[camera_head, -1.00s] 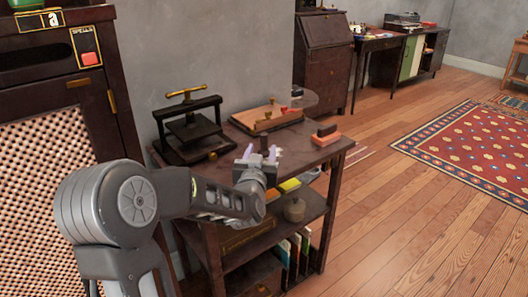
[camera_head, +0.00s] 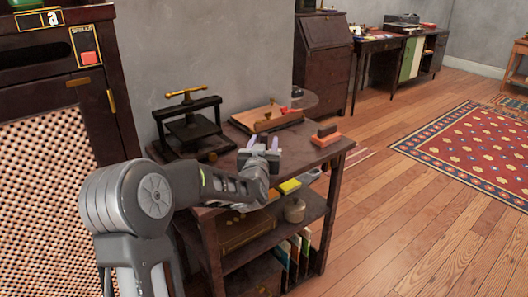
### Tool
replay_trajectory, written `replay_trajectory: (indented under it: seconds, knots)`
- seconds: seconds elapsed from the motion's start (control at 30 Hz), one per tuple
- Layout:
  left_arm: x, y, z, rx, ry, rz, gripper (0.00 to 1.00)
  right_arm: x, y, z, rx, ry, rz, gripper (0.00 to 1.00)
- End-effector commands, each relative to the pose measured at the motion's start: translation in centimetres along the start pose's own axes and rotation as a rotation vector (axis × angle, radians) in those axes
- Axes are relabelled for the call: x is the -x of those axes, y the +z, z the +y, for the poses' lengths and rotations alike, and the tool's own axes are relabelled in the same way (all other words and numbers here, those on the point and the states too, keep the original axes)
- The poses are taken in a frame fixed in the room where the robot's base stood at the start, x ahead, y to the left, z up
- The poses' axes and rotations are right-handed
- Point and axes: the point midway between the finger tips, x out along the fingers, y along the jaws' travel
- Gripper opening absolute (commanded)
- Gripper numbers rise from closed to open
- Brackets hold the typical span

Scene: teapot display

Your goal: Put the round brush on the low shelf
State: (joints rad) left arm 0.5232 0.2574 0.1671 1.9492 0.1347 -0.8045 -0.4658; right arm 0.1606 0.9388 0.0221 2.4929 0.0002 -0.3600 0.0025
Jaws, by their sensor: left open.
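My left gripper (camera_head: 264,143) is open, its two pale purple fingers pointing away over the top of the dark wooden shelf unit (camera_head: 330,157). Something small and dark shows around the fingers; I cannot tell what it is or whether it is between them. A rounded beige thing with a small knob (camera_head: 294,211) stands on the shelf below the top, apart from the gripper; I cannot tell whether this is the round brush. The low shelf holds upright coloured books (camera_head: 293,258) and is partly hidden by my left arm. My right gripper is not in view.
A black press (camera_head: 190,128) stands at the back left of the top, with a wooden board (camera_head: 268,117) beside it. An orange block with a dark top (camera_head: 325,136) lies near the right edge. A yellow block (camera_head: 289,187) sits below. Open floor lies right.

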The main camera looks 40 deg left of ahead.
Motion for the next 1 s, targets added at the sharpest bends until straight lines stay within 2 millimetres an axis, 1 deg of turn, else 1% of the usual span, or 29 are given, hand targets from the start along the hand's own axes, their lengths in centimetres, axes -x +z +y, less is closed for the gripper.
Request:
replay_trajectory:
  seconds: [0.23, 0.27, 0.8, 0.83, 1.0]
  knots:
    - [0.02, -0.02, 0.0, 0.0, 0.0, 0.0, 0.48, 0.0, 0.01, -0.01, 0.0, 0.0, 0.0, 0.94]
    - [0.02, -0.02, 0.0, 0.0, 0.0, 0.0, 0.46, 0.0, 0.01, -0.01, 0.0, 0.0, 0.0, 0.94]
    - [0.02, -0.01, 0.0, 0.0, 0.0, 0.0, 0.02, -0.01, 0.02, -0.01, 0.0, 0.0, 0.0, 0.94]
    - [0.02, -0.01, 0.0, 0.0, 0.0, 0.0, 0.0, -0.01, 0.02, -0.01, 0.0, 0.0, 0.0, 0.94]
    - [0.02, -0.01, 0.0, 0.0, 0.0, 0.0, 0.0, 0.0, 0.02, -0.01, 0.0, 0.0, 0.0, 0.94]
